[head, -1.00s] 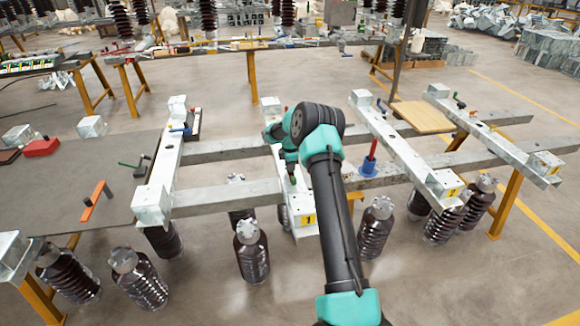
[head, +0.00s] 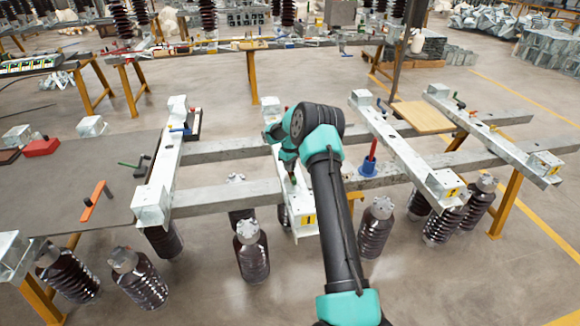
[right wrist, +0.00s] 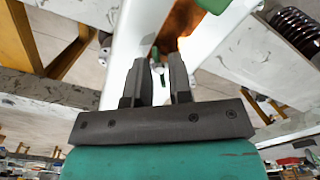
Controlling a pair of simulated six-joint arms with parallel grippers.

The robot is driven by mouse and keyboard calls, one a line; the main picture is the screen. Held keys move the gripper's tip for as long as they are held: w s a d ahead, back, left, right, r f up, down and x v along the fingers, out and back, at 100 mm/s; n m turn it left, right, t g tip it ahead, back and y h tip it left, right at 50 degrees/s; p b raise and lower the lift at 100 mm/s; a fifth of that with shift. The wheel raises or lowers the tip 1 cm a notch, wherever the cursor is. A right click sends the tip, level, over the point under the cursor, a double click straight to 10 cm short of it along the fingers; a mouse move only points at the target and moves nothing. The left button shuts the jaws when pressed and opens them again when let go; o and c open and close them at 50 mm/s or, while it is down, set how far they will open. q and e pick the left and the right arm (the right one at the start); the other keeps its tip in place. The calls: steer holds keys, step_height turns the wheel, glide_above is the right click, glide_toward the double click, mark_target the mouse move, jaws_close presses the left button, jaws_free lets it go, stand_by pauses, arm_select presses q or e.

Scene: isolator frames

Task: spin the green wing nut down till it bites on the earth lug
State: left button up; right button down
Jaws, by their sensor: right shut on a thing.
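My right arm reaches over the middle crossbar, and my right gripper (head: 291,178) points down at that bar, partly hidden behind its wrist. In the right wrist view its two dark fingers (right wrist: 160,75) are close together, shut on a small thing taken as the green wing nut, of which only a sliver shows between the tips. A copper-coloured piece (right wrist: 182,28), perhaps the earth lug, lies just beyond the fingertips. Whether nut and lug touch cannot be seen. A larger green part (right wrist: 215,5) shows at the top edge. My left gripper is out of view.
The middle crossbar carries a yellow number plate (head: 309,220). A red-handled tool on a blue base (head: 369,168) stands to its right. Brown ribbed insulators (head: 251,255) stand below the frame. A grey table (head: 75,185) at left holds an orange bar (head: 95,200).

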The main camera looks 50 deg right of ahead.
steer(key=m, duration=0.5)
steer(key=shift+m, duration=0.3)
steer(key=m, duration=0.4)
steer(key=shift+m, duration=0.3)
steer(key=m, duration=1.3)
steer(key=shift+m, duration=0.3)
steer(key=m, duration=0.4)
steer(key=shift+r, duration=0.1)
steer(key=m, duration=1)
